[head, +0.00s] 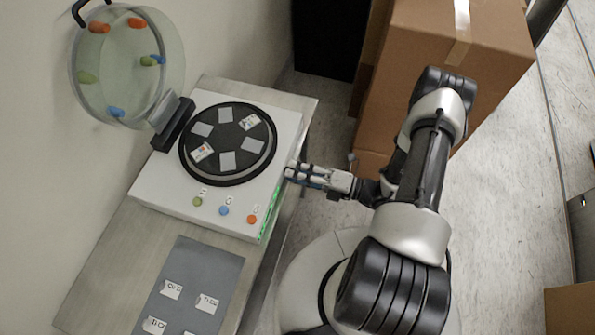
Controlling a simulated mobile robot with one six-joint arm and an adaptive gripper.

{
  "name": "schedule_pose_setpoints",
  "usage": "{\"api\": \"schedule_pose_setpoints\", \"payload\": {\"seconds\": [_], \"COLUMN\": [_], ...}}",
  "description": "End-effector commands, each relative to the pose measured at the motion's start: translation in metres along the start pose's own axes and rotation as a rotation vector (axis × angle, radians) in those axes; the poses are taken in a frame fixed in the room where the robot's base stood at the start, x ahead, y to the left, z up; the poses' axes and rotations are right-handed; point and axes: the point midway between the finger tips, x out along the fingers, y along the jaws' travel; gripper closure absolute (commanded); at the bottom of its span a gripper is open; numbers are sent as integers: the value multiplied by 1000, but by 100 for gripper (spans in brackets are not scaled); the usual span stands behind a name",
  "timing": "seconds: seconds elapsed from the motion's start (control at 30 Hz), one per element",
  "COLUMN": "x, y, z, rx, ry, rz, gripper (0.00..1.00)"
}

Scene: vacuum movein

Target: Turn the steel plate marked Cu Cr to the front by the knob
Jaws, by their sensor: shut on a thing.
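A white machine (160,190) stands on the bench with its lid open. It has a round black turntable (228,166) bearing several small square plates. Two of them carry pale printed labels: one plate (202,152) at the left front and one plate (249,122) at the right back. The marks are too small to read, so I cannot tell which is Cu Cr. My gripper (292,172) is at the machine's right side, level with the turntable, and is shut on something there. The knob is hidden by the fingers, so its shape does not show.
A clear round lid (128,65) with coloured knobs stands open at the back left. Green (198,201), blue (224,210) and orange (252,219) buttons line the machine's front. A grey mat (205,258) holds labelled cards. A large cardboard box (480,50) stands behind my arm.

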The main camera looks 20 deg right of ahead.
Motion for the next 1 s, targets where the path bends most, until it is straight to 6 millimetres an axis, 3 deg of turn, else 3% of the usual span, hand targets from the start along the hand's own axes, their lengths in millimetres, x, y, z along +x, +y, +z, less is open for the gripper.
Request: {"api": "schedule_pose_setpoints", "payload": {"seconds": [1.0], "x": [0], "y": [0], "z": [0], "rx": [964], "ry": [0], "rz": [1], "gripper": [99]}}
